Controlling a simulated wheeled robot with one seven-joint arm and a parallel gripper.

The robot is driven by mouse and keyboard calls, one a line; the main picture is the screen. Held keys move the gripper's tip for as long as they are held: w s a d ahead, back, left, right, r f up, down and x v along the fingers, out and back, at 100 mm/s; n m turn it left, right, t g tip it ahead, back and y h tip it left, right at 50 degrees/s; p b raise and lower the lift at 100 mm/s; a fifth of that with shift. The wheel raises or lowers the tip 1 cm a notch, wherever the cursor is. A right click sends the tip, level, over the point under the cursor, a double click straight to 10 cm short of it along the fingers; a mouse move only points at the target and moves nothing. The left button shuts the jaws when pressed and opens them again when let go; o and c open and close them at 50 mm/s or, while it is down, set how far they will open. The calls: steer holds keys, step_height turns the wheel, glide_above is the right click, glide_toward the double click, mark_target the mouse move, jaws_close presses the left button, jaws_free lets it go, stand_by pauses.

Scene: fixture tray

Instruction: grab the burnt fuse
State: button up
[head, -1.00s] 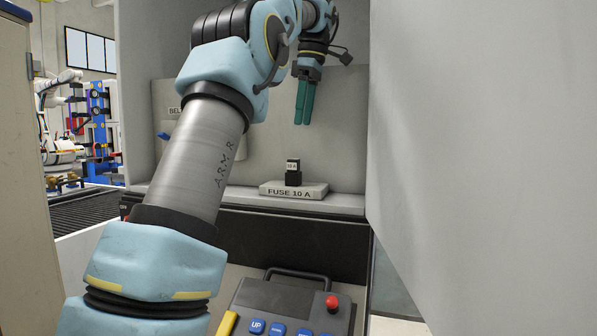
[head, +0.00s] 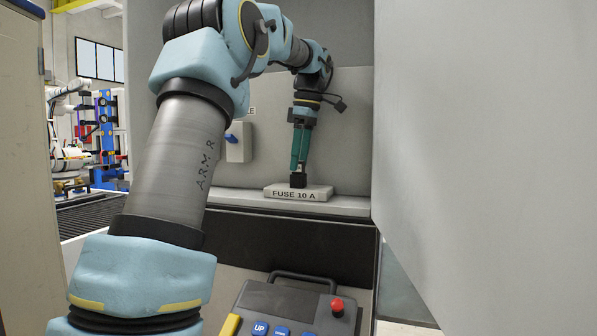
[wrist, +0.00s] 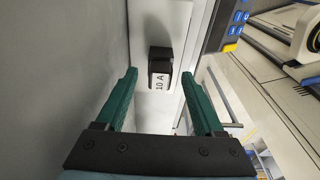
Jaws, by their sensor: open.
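The fuse (head: 298,181) is a small black block standing on a pale base labelled "FUSE 10 A" (head: 312,195), on a shelf inside a grey cabinet. In the wrist view the fuse (wrist: 160,62) shows a white "10 A" label. Nothing visible tells whether it is burnt. My gripper (head: 299,168) points down over the fuse, with its green fingers at the fuse's top. In the wrist view my gripper (wrist: 165,88) is open, one finger to each side of the fuse's line, with gaps between. The fingers hide the fuse's upper part in the head view.
A grey panel (head: 480,150) stands close on the right. A control box (head: 285,305) with blue buttons and a red knob (head: 337,305) sits below the shelf. A small wall box with a blue lever (head: 232,138) is left of my gripper. The shelf beside the base is clear.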

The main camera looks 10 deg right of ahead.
steer(key=shift+f, duration=0.1)
steer(key=shift+c, duration=0.2)
jaws_close()
stand_by(0.4)
